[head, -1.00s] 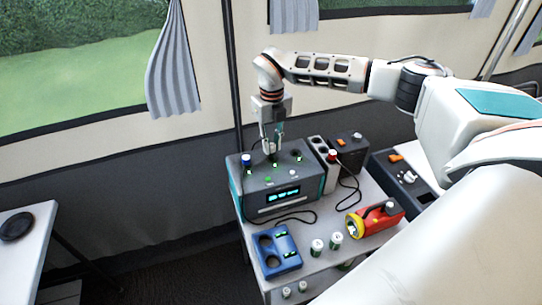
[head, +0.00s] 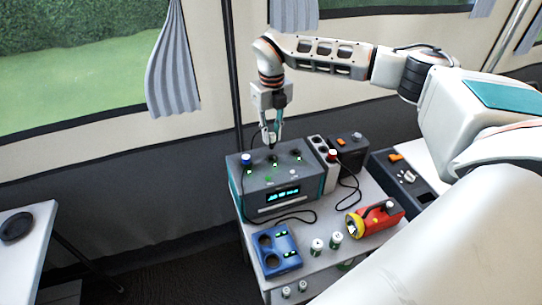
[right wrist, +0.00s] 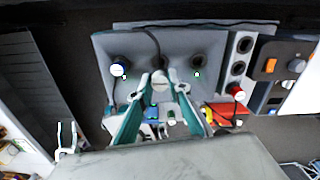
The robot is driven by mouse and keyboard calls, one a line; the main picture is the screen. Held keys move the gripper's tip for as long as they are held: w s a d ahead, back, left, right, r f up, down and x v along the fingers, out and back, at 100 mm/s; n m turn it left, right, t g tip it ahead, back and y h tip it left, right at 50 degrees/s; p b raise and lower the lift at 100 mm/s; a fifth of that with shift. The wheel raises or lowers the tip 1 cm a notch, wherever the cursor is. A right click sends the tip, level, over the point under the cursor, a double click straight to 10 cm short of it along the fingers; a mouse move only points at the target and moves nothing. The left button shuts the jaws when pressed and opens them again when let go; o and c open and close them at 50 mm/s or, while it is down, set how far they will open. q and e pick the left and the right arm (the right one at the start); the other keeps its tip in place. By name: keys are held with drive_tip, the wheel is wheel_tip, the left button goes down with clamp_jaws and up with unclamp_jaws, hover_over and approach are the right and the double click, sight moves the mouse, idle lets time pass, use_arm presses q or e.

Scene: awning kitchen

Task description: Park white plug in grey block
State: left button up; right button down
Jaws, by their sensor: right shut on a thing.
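My right gripper (head: 272,139) points down over the teal-and-grey power box and is shut on the white plug. In the right wrist view the white plug (right wrist: 160,82) shows between the fingertips, with a dark cable at it. In the head view the fingers mostly hide it. It appears to be just above the box's middle socket. The grey block (head: 317,143) stands to the right of the box and also shows in the right wrist view (right wrist: 227,58). A red plug (head: 332,154) sits in its front hole; the two holes behind it look empty. My left gripper is out of view.
A blue plug (head: 246,159) sits in the left socket of the power box (head: 262,198). A red torch (head: 376,217), a blue battery holder (head: 276,250) and several batteries lie in front.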

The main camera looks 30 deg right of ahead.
drive_tip(key=s+d+f, duration=0.1)
drive_tip(key=s+d, duration=0.2)
drive_tip(key=d, duration=0.5)
drive_tip(key=s+d+f, duration=0.2)
drive_tip(key=s+d, duration=0.1)
drive_tip(key=d, duration=0.6)
drive_tip(key=shift+f, duration=1.75)
idle(1.8)
drive_tip(key=c, duration=1.8)
unclamp_jaws()
drive_tip(key=shift+o, duration=1.2)
drive_tip(key=shift+d+r, duration=0.1)
